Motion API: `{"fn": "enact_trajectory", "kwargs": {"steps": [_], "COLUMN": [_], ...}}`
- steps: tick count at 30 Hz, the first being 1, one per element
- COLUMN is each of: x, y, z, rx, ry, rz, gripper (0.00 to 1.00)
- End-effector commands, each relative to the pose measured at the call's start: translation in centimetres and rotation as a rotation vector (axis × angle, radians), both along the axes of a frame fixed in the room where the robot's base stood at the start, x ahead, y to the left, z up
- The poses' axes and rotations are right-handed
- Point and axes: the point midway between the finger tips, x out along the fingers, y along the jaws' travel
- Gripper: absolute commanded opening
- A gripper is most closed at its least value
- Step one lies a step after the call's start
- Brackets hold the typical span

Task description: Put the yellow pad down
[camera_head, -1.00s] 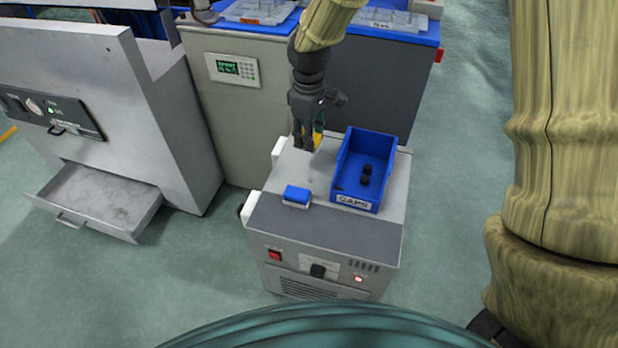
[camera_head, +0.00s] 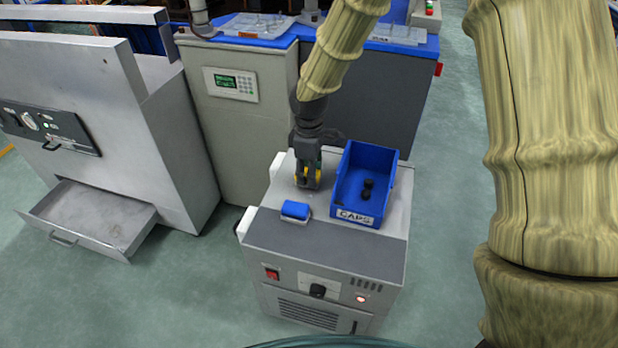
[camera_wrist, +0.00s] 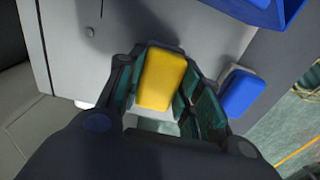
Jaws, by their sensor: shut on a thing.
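My gripper (camera_head: 308,181) points down over the grey top of the cabinet (camera_head: 280,240), behind the blue pad and left of the caps bin. In the wrist view the yellow pad (camera_wrist: 163,80) sits between the two fingers of my gripper (camera_wrist: 157,100), which is shut on it. In the head view the fingers largely hide the pad. The pad is at or just above the cabinet top; I cannot tell whether it touches. A blue pad (camera_head: 295,211) lies on the cabinet top in front of my gripper; in the wrist view it (camera_wrist: 240,92) is just right of the fingers.
A blue bin (camera_head: 377,205) labelled CAPS, with black caps (camera_head: 367,188) in it, stands right of my gripper. A grey machine with an open drawer (camera_head: 95,222) stands at the left. A machine with a keypad (camera_head: 232,84) stands behind. The cabinet's front strip is clear.

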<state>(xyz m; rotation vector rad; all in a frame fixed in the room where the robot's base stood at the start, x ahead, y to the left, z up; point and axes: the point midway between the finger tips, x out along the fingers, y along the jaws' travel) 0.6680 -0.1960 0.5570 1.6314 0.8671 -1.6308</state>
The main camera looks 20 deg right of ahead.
Motion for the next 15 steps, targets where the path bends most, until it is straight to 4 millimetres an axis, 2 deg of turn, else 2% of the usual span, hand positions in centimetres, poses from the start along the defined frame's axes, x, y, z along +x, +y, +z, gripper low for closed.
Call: {"fn": "enact_trajectory", "kwargs": {"steps": [1, 3, 15], "x": [-0.04, -0.02, -0.02], "y": [0.0, -0.01, -0.03], "z": [-0.99, -1.41, -1.6], "rx": [0.0, 0.001, 0.0], "ry": [0.001, 0.001, 0.001], "rz": [0.0, 0.0, -0.001], "gripper": [0.16, 0.16, 0.16]}}
